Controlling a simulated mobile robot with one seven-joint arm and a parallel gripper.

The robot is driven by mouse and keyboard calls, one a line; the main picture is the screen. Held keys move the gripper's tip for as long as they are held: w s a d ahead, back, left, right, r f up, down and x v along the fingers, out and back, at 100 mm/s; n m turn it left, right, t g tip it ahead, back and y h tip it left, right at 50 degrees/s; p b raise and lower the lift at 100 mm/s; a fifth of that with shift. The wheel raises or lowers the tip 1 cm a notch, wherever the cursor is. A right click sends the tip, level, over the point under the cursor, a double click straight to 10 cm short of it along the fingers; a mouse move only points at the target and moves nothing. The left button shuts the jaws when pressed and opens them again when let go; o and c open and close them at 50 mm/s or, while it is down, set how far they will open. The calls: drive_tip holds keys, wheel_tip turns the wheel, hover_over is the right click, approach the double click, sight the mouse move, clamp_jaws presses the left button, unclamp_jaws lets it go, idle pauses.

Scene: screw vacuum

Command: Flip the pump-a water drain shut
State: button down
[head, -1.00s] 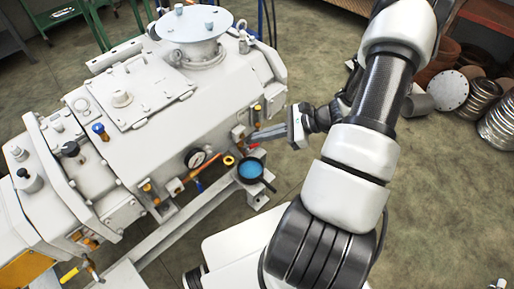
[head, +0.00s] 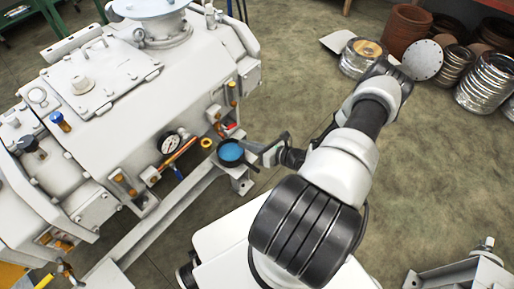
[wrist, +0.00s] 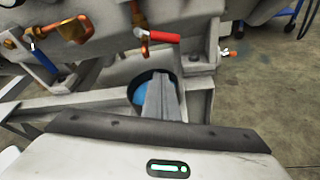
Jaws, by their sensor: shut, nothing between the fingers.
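A brass valve with a red lever (wrist: 165,37) is on the pump's lower side in the wrist view. Its lever lies sideways, pointing right. The red lever (head: 232,127) is small in the head view, above a dark pan of blue liquid (head: 231,152). I cannot tell from any label which valve is the pump-a drain. My gripper (wrist: 161,82) is shut and empty. Its fingers reach over the pan (wrist: 138,92), below the red lever and apart from it in the wrist view. In the head view my gripper (head: 256,149) is just right of the pan.
The white pump body (head: 130,100) fills the left. A gauge (head: 171,143) and a blue lever (wrist: 44,60) are left of the red lever. The pale frame rail (wrist: 60,108) runs beside the pan. Open floor lies right, with drums (head: 480,80) behind.

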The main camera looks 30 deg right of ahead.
sight(229, 127)
drive_tip(key=shift+x, duration=1.05)
drive_tip(key=shift+w+d+r, duration=0.1)
drive_tip(key=shift+w+r, duration=0.5)
drive_tip(key=shift+r, duration=0.2)
drive_tip(key=shift+w+d+r, duration=0.1)
drive_tip(key=shift+w+r, duration=0.5)
drive_tip(key=shift+r, duration=0.15)
drive_tip(key=shift+d, duration=0.15)
